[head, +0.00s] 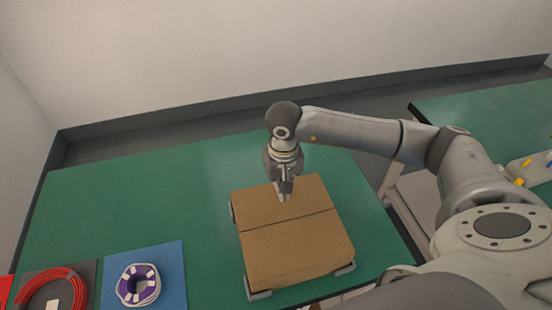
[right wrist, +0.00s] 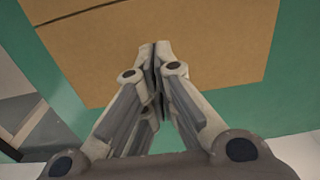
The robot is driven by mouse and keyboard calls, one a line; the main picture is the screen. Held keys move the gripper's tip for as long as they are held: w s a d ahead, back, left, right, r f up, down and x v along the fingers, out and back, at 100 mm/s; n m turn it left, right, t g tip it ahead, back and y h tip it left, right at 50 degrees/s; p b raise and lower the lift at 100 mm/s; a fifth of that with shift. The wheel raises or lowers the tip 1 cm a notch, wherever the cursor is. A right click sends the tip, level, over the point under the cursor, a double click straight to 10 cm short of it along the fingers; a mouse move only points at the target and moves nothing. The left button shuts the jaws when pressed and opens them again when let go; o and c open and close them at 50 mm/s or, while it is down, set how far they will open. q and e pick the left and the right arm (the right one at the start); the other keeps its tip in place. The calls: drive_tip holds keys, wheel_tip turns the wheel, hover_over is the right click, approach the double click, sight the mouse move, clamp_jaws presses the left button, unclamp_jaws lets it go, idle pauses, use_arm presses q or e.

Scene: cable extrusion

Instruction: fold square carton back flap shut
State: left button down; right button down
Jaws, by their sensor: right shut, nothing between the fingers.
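The square carton (head: 290,250) stands on the green table, with its brown top flaps lying flat and a dark seam running across the middle. The back flap (head: 262,206) lies level with the front part of the top. My right gripper (head: 284,197) is shut and empty, with its fingertips at the back flap. In the right wrist view the shut fingertips (right wrist: 155,45) are over the brown cardboard (right wrist: 205,40), close to it; I cannot tell whether they touch. My left gripper is not in view.
Grey corner brackets (head: 260,294) sit around the carton's base. A purple and white cable coil (head: 138,284) lies on a blue mat (head: 172,262), and a red cable coil (head: 52,284) on a dark mat, at the front left. The green table (head: 130,200) is clear behind them.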

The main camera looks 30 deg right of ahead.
wheel_tip(320, 180, up, 7)
drive_tip(key=p, duration=0.2)
drive_tip(key=shift+s+f, duration=0.1)
drive_tip(key=shift+f, duration=0.05)
idle(0.5)
